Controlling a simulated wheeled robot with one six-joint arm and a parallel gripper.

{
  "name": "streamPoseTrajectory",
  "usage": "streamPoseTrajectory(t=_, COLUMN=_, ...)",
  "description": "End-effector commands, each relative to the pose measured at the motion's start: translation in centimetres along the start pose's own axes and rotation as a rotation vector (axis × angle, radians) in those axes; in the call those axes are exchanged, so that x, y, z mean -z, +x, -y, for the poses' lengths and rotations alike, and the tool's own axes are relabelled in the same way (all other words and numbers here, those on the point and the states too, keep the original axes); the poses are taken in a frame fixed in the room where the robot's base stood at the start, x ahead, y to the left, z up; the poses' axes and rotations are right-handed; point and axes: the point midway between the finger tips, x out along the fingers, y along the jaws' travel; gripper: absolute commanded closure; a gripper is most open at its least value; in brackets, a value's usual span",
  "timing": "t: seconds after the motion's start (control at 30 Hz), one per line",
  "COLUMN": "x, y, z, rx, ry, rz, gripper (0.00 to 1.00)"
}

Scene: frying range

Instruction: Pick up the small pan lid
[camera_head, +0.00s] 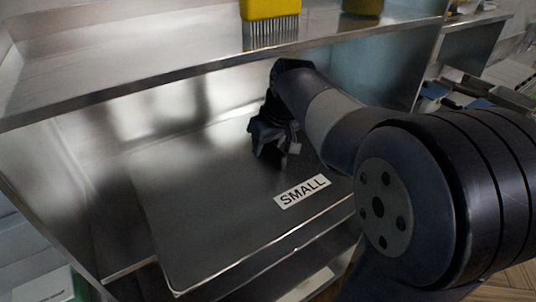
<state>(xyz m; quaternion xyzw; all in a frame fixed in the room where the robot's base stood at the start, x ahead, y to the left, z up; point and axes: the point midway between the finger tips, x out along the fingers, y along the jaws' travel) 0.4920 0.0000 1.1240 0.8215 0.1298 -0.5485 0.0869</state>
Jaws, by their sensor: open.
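The small pan lid (208,215) is a flat, dark metal sheet with a white label reading "SMALL" near its front right. It lies in the bay below the upper steel shelf, its front edge towards me. My gripper (271,158) is over the back right part of the lid, pointing down, behind the label. It is open, with nothing visible between its fingers. I cannot tell whether the fingertips touch the lid. My arm hides the lid's right side.
The steel shelf (150,82) runs above the lid, close over my wrist. Side and back walls enclose the bay. Blurred items lie beyond on the right.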

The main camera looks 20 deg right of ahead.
Motion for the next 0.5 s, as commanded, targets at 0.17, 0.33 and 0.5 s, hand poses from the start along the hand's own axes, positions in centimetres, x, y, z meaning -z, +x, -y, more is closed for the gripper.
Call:
streamPoseTrajectory(t=0.17, x=-0.03, y=0.00, z=0.01, rx=0.000, ry=0.000, rz=0.000, gripper=0.68)
streamPoseTrajectory(t=0.33, x=-0.03, y=-0.01, z=0.01, rx=0.000, ry=0.000, rz=0.000, gripper=0.82)
streamPoseTrajectory(t=0.5, x=-0.04, y=-0.02, z=0.01, rx=0.000, ry=0.000, rz=0.001, gripper=0.96)
